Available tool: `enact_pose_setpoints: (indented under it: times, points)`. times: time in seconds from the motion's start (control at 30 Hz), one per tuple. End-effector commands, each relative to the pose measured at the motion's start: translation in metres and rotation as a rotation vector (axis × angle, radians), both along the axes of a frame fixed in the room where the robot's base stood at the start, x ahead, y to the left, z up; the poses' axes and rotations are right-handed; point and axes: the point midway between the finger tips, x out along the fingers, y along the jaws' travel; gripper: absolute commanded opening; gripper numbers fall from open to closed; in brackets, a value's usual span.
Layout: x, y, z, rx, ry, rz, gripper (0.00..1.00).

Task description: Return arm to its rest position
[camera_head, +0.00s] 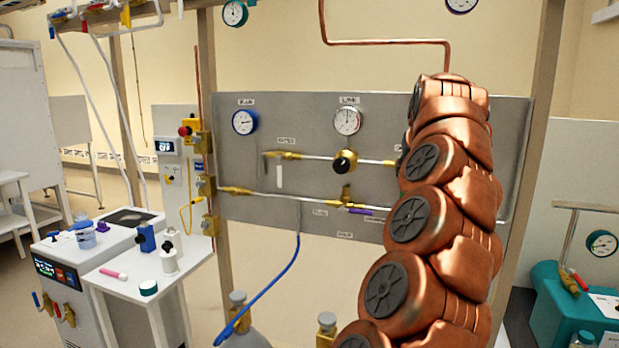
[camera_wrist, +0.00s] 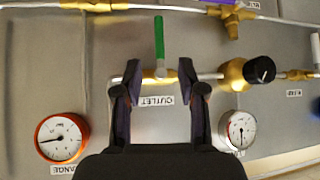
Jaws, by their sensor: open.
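My copper-coloured arm rises on the right of the head view, in front of the grey panel (camera_head: 270,175); my gripper is hidden behind it there. In the wrist view my gripper (camera_wrist: 160,78) is open, one dark finger on each side of a brass valve with a green handle (camera_wrist: 159,38). The handle points up in the picture. Nothing is clearly held; whether a finger touches the valve or its pipe I cannot tell. An upside-down OUTLET label (camera_wrist: 157,100) shows between the fingers.
An orange-rimmed gauge (camera_wrist: 62,138), a silver gauge (camera_wrist: 238,130) and a black knob (camera_wrist: 260,70) surround my gripper. A copper pipe (camera_head: 390,42) runs above the panel. A small white table (camera_head: 130,270) stands left; a teal case (camera_head: 560,290) is right.

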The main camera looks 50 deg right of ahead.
Motion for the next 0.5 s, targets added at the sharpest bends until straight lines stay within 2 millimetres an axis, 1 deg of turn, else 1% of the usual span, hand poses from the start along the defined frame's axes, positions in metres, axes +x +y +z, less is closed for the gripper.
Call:
enact_pose_setpoints:
  times: [0.17, 0.27, 0.37, 0.47, 0.5]
  points:
    - [0.0, 0.0, 0.0, 0.0, 0.001, 0.001, 0.4]
    - [0.008, 0.006, 0.0, 0.002, 0.002, 0.019, 0.4]
    - [0.032, 0.026, -0.001, 0.012, 0.013, 0.079, 0.4]
    - [0.07, 0.062, -0.005, 0.026, 0.035, 0.177, 0.4]
    - [0.086, 0.081, -0.009, 0.036, 0.046, 0.225, 0.4]
